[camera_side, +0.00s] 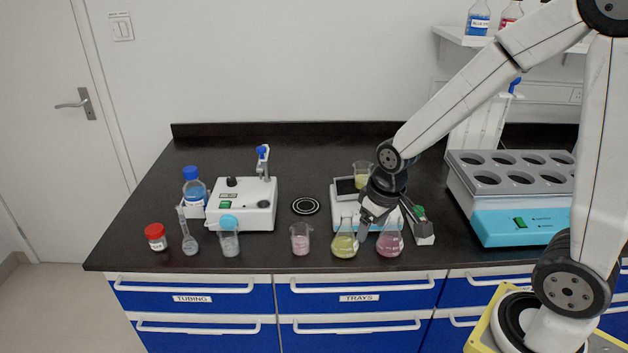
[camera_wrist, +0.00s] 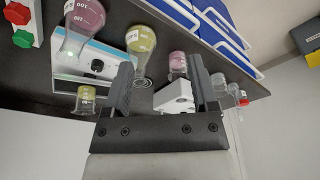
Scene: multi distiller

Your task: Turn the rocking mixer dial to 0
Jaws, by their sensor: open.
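No label names the rocking mixer, so I cannot tell for sure which device it is. Another white device (camera_side: 243,212) stands to the left, with a green switch, a black knob (camera_side: 231,182) and a blue-topped post. My gripper (camera_side: 372,222) is open, in front of the middle device. In the wrist view its fingers (camera_wrist: 160,75) are apart with nothing held. The dial's setting is unreadable.
A yellow flask (camera_side: 344,245), a pink flask (camera_side: 390,245) and a pink beaker (camera_side: 300,243) stand along the front edge close to my gripper. A beaker (camera_side: 361,172) stands behind. A large block heater (camera_side: 520,215) is at right. The back-left counter is clear.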

